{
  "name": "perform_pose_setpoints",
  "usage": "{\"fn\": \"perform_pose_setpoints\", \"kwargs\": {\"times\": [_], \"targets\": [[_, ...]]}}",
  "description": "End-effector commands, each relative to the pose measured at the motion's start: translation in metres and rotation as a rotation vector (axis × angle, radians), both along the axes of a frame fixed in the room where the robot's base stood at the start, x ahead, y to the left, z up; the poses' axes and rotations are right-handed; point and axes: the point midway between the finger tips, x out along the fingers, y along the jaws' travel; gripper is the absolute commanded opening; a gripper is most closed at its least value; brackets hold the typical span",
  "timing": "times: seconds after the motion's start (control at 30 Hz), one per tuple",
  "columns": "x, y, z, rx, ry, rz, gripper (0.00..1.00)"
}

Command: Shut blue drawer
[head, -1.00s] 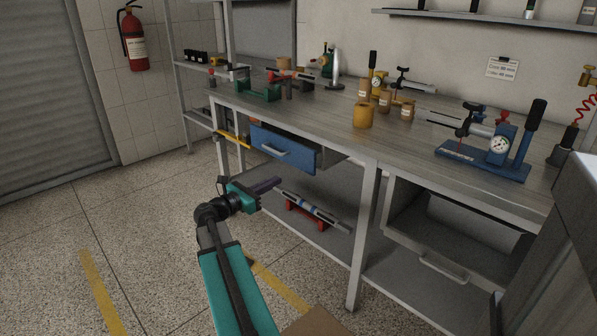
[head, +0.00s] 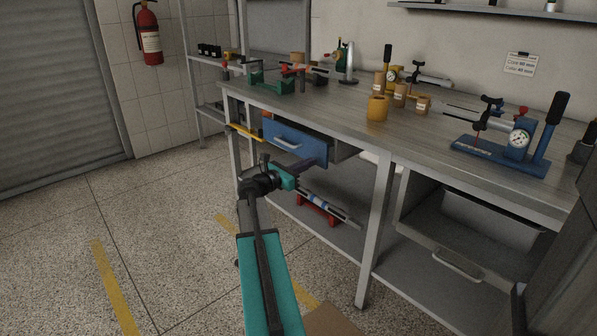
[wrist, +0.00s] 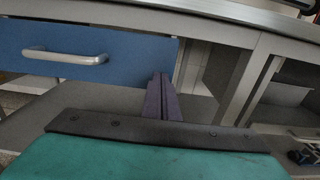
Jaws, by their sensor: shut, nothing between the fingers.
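The blue drawer (head: 285,139) sits under the tabletop of the workbench (head: 350,118) and is pulled out, with its side showing behind the front. Its front, with a grey bar handle (wrist: 66,56), fills the left of the wrist view (wrist: 125,58). My gripper (head: 312,165) is shut and empty. Its dark fingers point toward the drawer's lower right corner. In the wrist view the fingertips (wrist: 160,78) overlap the right edge of the blue front; I cannot tell whether they touch it.
A grey drawer (head: 445,262) stands open at the right of the bench. A red stand with a rod-shaped tool (head: 320,207) lies on the lower shelf. A bench leg (head: 377,230) stands right of my gripper. Floor to the left is clear.

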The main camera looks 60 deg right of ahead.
Motion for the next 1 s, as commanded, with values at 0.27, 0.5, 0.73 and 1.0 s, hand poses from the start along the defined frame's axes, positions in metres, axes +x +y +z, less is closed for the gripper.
{"fn": "perform_pose_setpoints", "kwargs": {"times": [0.27,0.5,0.73,1.0], "targets": [[-0.008,-0.026,-0.001,0.0,0.0,0.0,0.0],[-0.01,-0.029,0.0,0.0,0.001,0.001,0.0],[-0.009,-0.029,0.0,0.0,0.001,0.001,0.0],[0.0,-0.036,0.002,-0.001,0.0,0.017,0.0]]}}
